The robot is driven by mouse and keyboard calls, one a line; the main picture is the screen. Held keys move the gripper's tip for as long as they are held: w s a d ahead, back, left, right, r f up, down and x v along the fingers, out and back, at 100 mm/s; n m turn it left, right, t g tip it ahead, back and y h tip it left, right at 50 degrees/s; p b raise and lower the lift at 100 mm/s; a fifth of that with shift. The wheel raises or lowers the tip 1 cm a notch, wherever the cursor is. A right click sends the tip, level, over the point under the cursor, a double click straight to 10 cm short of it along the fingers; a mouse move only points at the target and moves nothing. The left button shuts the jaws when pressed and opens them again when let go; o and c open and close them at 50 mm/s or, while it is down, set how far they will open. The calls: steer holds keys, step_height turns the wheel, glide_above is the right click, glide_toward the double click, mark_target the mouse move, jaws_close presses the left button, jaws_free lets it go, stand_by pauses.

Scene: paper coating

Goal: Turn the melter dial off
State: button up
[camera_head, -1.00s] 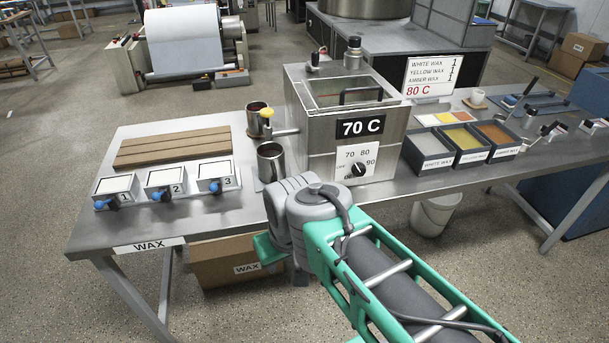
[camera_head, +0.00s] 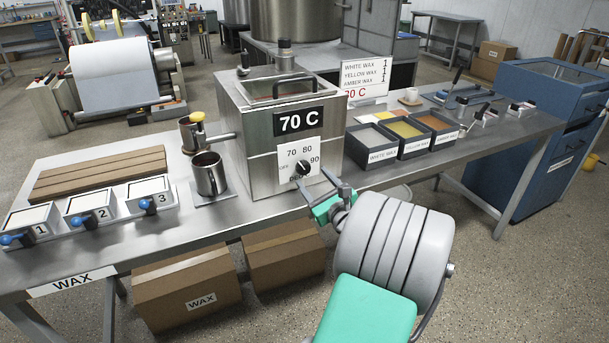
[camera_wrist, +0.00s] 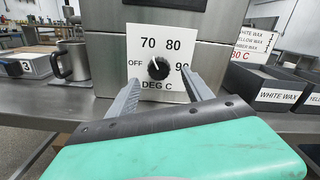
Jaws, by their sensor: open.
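The melter (camera_head: 270,135) is a steel box on the table with a black display reading 70 C. Its black dial (camera_head: 302,168) sits on a white plate marked OFF, 70, 80 and 90. In the wrist view the dial (camera_wrist: 158,68) is in front of me, between my fingers in the picture, and its white mark appears to point up-left toward 70. My gripper (camera_head: 333,184) is open and empty, just in front of and to the right of the dial plate in the head view. It appears apart from the dial. The right finger partly covers the 90 in the wrist view.
A steel mug (camera_head: 209,177) and a pitcher with a yellow knob stand left of the melter. Wax trays (camera_head: 371,147) and a sign stand to its right. Cardboard boxes (camera_head: 187,290) are under the table. Space in front of the dial is clear.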

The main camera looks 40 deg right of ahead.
mark_target(305, 170)
steer(key=x, duration=0.6)
steer(key=shift+w+a, duration=0.1)
steer(key=shift+c, duration=0.6)
jaws_close()
